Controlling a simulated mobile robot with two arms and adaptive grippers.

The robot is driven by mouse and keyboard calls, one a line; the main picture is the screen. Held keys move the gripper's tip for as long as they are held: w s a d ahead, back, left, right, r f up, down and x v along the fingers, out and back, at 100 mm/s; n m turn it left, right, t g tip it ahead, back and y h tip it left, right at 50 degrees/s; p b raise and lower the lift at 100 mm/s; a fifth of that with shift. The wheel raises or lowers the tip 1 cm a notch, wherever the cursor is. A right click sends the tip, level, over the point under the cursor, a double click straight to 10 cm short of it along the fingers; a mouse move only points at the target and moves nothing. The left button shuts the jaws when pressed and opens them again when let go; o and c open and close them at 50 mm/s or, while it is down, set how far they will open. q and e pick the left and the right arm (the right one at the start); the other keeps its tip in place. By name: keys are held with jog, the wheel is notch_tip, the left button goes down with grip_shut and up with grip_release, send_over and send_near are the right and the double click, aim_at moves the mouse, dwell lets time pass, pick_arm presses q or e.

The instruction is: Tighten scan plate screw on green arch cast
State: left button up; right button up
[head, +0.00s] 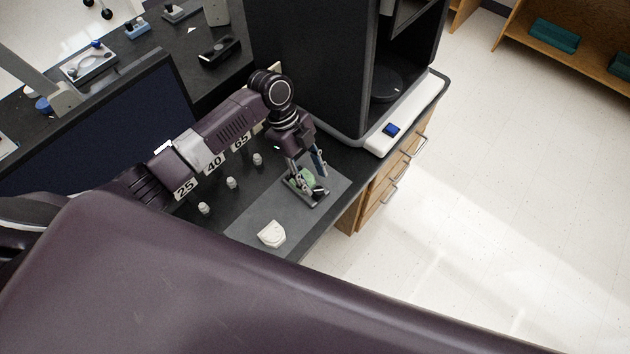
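The green arch cast (303,180) sits on a dark scan plate (320,203) on a grey mat (262,208) near the counter's edge. My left gripper (312,185) points down at the cast, with its fingers around or just above it. The fingers look spread apart, but I cannot tell whether they touch anything. The plate's screw is too small or hidden to make out. My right gripper is not in view.
A white arch cast (271,234) lies on the mat's front part. Small white pieces (231,183) stand by labels 25, 40 and 65. A large black scanner (340,70) with a white base stands behind. A monitor (100,125) is at left.

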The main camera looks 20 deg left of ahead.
aim_at(318, 190)
pick_arm(q)
jog(key=shift+x, duration=1.7)
jog(key=shift+a, duration=0.1)
jog(key=shift+c, duration=0.3)
